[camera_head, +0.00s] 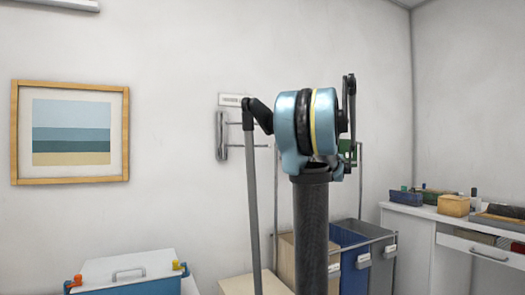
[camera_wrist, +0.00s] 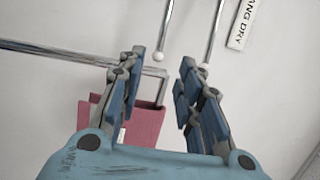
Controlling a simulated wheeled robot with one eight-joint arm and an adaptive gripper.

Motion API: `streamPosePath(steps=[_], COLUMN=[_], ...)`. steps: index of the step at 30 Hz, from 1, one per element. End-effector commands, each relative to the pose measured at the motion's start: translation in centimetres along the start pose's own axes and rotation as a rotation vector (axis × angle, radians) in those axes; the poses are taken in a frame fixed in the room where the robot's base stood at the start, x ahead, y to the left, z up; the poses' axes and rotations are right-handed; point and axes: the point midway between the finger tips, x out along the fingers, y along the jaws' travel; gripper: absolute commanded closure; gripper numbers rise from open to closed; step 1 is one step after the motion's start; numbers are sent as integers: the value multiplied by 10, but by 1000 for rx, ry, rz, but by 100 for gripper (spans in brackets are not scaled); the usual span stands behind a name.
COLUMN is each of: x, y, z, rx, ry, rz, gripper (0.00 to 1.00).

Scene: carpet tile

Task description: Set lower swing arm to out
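A wall rack (camera_head: 222,136) with two thin metal swing arms is on the back wall under a small label (camera_head: 230,100). In the head view the lower swing arm (camera_head: 262,146) points right; the upper one is partly behind my arm. In the turned wrist view the lower swing arm (camera_wrist: 164,28) is the left rod and the upper swing arm (camera_wrist: 214,30) the right rod, both with white ball tips. My gripper (camera_wrist: 163,58) is open, with the lower arm's tip showing between its fingertips and the upper arm's beyond the right finger. I see no clear contact.
A metal frame rail (camera_wrist: 60,53) and a red bag (camera_wrist: 147,122) show beyond my fingers. A cart with a blue bin (camera_head: 372,262) stands below the rack. A counter (camera_head: 450,217) with boxes is at right, a white-lidded cooler (camera_head: 130,270) at lower left.

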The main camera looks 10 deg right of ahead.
Motion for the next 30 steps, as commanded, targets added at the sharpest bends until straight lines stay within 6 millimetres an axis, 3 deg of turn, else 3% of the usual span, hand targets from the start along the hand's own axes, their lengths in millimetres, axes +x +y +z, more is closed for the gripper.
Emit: streamPosePath(steps=[8, 30], x=[30, 154], y=[-1, -2], z=[-1, 0], rx=[2, 2], ry=[-1, -1], rz=[-4, -3], gripper=[67, 67])
